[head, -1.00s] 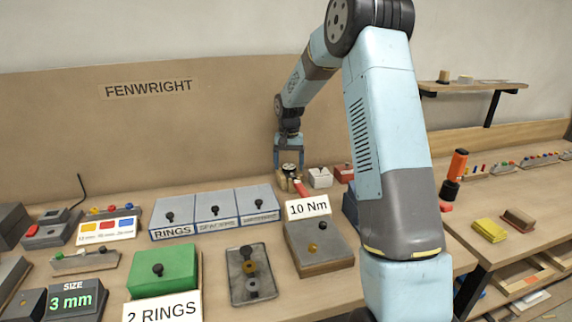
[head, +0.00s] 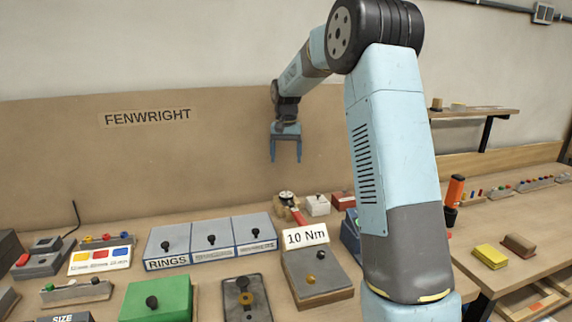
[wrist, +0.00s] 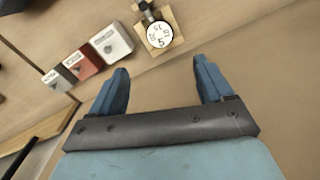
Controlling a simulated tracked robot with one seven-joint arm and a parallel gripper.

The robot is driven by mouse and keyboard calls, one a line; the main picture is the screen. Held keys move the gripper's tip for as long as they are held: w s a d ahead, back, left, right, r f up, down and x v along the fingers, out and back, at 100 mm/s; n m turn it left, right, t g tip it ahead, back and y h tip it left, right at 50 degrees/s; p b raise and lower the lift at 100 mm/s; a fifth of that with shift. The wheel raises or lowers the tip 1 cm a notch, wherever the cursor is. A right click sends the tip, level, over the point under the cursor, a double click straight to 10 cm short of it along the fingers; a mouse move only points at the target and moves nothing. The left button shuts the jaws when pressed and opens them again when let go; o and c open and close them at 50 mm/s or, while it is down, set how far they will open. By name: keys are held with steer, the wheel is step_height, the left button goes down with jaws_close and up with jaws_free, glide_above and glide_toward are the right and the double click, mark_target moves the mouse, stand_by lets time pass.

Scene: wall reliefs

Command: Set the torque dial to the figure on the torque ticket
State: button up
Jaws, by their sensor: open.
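The torque ticket (head: 305,237) reads "10 Nm" and stands behind a grey box with a knob. The torque dial (head: 287,197) sits on a wooden block near the back of the bench, with a red-handled tool beside it. In the wrist view the dial (wrist: 159,35) is a white disc with figures around it. A large 5 shows at its lower edge; the other figures and the set value are too small to read surely. My gripper (head: 286,160) is open and empty, pointing down, above and apart from the dial. It also shows in the wrist view (wrist: 162,70).
A white box (head: 317,205) and a red box (head: 342,200) stand right of the dial. Boxes with knobs, one labelled RINGS (head: 167,247), and a green box (head: 158,300) stand in front. The FENWRIGHT backboard (head: 190,150) rises close behind. The air around my gripper is clear.

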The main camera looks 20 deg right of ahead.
mark_target(286, 194)
steer(key=shift+a, duration=0.1)
stand_by(0.3)
steer(key=s+a+m+t+h, duration=0.3)
steer(key=s+a+m, duration=0.1)
steer(key=shift+s+f+m, duration=0.3)
steer(key=shift+s, duration=0.1)
stand_by(0.3)
steer(key=x, duration=1.4)
steer(key=shift+w+r, duration=0.15)
steer(key=shift+w, duration=0.05)
steer(key=shift+c, duration=0.2)
